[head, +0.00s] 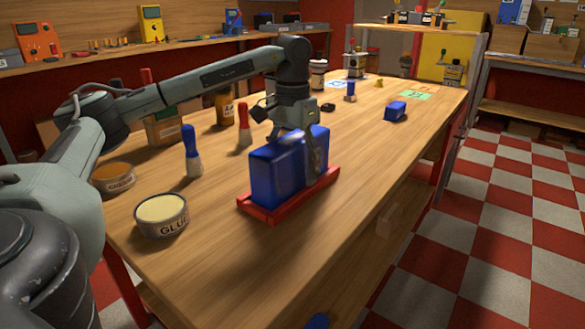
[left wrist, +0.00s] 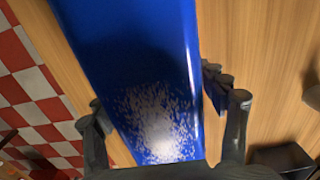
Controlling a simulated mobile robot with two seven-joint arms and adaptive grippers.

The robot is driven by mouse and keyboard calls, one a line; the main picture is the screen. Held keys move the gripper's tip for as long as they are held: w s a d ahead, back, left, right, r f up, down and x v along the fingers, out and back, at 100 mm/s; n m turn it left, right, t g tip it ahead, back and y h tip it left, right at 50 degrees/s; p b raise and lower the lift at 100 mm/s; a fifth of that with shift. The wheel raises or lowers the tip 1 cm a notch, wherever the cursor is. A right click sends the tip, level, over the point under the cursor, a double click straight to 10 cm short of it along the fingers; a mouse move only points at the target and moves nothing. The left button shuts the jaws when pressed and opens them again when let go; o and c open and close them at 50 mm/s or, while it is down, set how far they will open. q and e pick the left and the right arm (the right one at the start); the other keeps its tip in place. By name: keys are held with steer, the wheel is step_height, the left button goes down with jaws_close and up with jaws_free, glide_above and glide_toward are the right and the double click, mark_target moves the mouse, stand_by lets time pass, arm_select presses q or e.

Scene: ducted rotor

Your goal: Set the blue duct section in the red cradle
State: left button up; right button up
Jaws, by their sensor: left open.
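The blue duct section (head: 275,176) is a tall blue block standing upright in the red cradle (head: 262,215), a low red tray near the middle of the bench. My left gripper (head: 298,150) is over the block from above, with one finger down its near side; the other finger is hidden behind it. In the left wrist view, the blue duct section (left wrist: 135,70), with a pale worn patch, lies between the two open fingers of the left gripper (left wrist: 165,120). The cradle cannot be made out there. My right gripper is out of view.
A glue tin (head: 161,214), a blue-handled brush (head: 192,152) and a red-handled one (head: 244,125) stand left of the cradle. A smaller blue block (head: 396,111) lies farther back right. The bench right of the cradle is mostly clear to its edge.

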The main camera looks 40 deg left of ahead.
mark_target(294, 139)
arm_select(q)
step_height(294, 139, up, 8)
steer(key=shift+w+f+p, duration=0.1)
steer(key=shift+f+p, duration=0.15)
steer(key=shift+p, duration=0.15)
step_height(294, 139, up, 4)
steer(key=shift+r+p, duration=0.15)
steer(key=shift+p, duration=0.9)
steer(key=shift+r, duration=0.1)
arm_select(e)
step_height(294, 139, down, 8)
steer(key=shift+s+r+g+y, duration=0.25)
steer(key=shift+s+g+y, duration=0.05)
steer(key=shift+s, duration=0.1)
